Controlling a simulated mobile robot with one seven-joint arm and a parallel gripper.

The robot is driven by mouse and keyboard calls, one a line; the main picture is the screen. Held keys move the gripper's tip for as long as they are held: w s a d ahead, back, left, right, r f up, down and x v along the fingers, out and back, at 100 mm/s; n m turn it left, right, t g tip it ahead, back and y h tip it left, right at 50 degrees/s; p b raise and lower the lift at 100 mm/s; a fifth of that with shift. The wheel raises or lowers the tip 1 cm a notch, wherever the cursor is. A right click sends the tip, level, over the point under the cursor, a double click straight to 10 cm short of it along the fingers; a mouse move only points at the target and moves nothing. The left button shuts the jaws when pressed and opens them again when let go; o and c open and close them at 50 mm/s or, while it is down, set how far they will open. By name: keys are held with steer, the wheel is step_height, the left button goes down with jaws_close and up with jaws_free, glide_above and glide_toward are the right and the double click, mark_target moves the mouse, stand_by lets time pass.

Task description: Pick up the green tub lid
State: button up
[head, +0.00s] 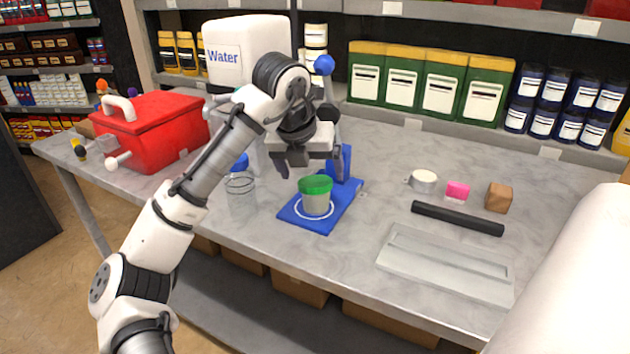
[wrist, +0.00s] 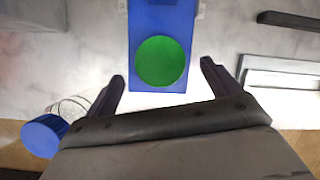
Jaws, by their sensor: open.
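The green tub lid (head: 316,184) sits on top of a pale tub (head: 316,203), which stands upright inside a white ring on the blue base (head: 326,224). In the wrist view the lid (wrist: 160,61) is a green disc on the blue base (wrist: 150,14). My gripper (head: 311,173) is open and empty, above the tub with its fingers pointing down. In the wrist view the two dark fingertips (wrist: 162,68) stand apart, one on each side of the lid. I see no contact with the lid.
A clear jar with a blue lid (head: 240,185) stands left of the blue base; its blue top (wrist: 42,136) shows in the wrist view. A blue-knobbed lever (head: 324,65) rises behind. A black bar (head: 457,218) and grey tray (head: 445,262) lie to the right.

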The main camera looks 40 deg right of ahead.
mark_target(314, 182)
steer(key=shift+x, duration=1.55)
steer(key=shift+c, duration=0.3)
steer(key=c, duration=1.1)
steer(key=shift+o, duration=0.2)
steer(key=shift+r, duration=0.1)
